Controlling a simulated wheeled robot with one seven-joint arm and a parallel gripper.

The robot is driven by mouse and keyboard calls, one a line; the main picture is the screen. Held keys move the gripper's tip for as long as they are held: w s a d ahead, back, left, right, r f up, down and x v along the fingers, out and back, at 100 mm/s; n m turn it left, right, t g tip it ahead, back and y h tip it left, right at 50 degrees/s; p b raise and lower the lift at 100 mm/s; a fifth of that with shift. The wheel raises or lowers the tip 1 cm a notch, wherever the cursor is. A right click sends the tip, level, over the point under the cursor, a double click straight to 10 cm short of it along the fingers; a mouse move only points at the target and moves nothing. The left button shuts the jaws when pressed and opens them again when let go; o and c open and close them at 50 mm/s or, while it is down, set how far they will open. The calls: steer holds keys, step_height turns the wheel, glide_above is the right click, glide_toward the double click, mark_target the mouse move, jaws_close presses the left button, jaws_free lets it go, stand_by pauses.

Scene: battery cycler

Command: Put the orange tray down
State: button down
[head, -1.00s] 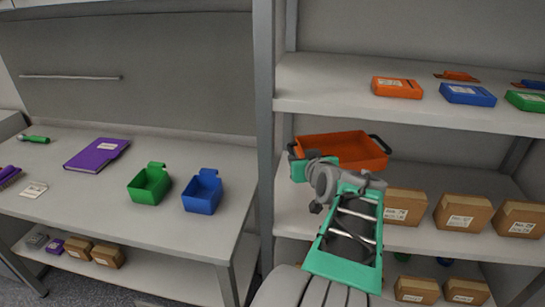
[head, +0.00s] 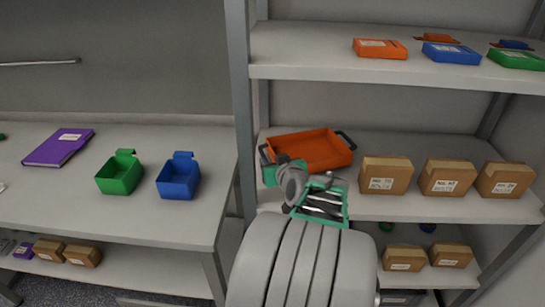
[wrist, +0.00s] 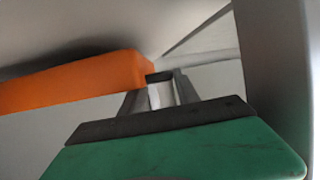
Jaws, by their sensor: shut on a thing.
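The orange tray (head: 318,150) is in the left part of the middle shelf bay in the head view, left of the cardboard boxes. It looks level, with a dark handle at each end. My gripper (head: 267,162) is at its left end, shut on the left handle; the fingertips are partly hidden. In the wrist view the tray's orange wall (wrist: 80,84) runs in from the left, beside my green gripper body. The tray is at or just above the middle shelf (head: 465,208); I cannot tell whether its underside touches.
Cardboard boxes (head: 387,175) stand on the middle shelf to the right of the tray. The upper shelf (head: 320,72) hangs above with orange, blue and green cases. A grey post (head: 240,110) is close to the left. Green and blue bins (head: 178,178) stand on the left table.

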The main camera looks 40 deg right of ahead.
steer(key=shift+f, duration=0.45)
steer(key=shift+f+b, duration=0.4)
steer(key=shift+b, duration=0.1)
steer(key=c, duration=1.2)
jaws_free()
steer(key=o, duration=0.4)
steer(key=shift+f, duration=0.15)
